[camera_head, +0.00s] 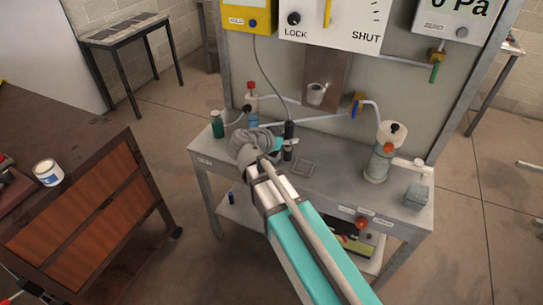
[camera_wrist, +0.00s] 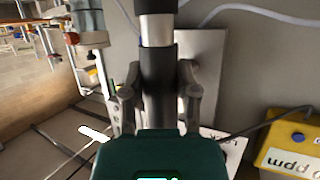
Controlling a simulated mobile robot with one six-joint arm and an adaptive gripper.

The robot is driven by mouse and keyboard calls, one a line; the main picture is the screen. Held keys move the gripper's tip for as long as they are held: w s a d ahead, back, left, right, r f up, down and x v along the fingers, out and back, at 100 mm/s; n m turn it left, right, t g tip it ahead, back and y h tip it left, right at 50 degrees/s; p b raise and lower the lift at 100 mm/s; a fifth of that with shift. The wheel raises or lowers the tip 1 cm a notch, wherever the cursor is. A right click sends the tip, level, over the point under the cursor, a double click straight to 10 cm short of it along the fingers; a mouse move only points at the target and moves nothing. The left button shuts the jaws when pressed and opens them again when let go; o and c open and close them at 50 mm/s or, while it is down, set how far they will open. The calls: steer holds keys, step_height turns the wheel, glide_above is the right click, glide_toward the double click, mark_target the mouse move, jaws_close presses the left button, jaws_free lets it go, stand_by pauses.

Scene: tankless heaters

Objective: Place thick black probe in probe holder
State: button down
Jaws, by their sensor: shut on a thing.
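The thick black probe (camera_wrist: 158,75) is clasped between the two fingers of my gripper (camera_wrist: 158,98) in the wrist view. It has a silver band near the top of that view. In the head view the probe (camera_head: 289,129) stands about upright over the bench, with a cable running up toward the yellow box. I cannot make out the probe holder clearly.
The yellow box (camera_head: 249,14) hangs on the back panel. Bench space right of the probe is fairly clear.

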steer(key=w+a+f+b, duration=0.5)
steer(key=w+f+b, duration=0.4)
steer(key=w, duration=0.3)
steer(key=shift+a, duration=0.2)
steer(key=shift+w+a+f+b, duration=0.1)
steer(key=shift+w+f+b, duration=0.1)
steer(key=shift+f+b, duration=0.8)
steer(key=shift+w+a+f+b, duration=0.1)
steer(key=shift+w+f+b, duration=0.05)
steer(key=shift+f+b, duration=0.85)
steer(key=shift+f, duration=0.15)
steer(key=shift+c, duration=1.8)
jaws_free()
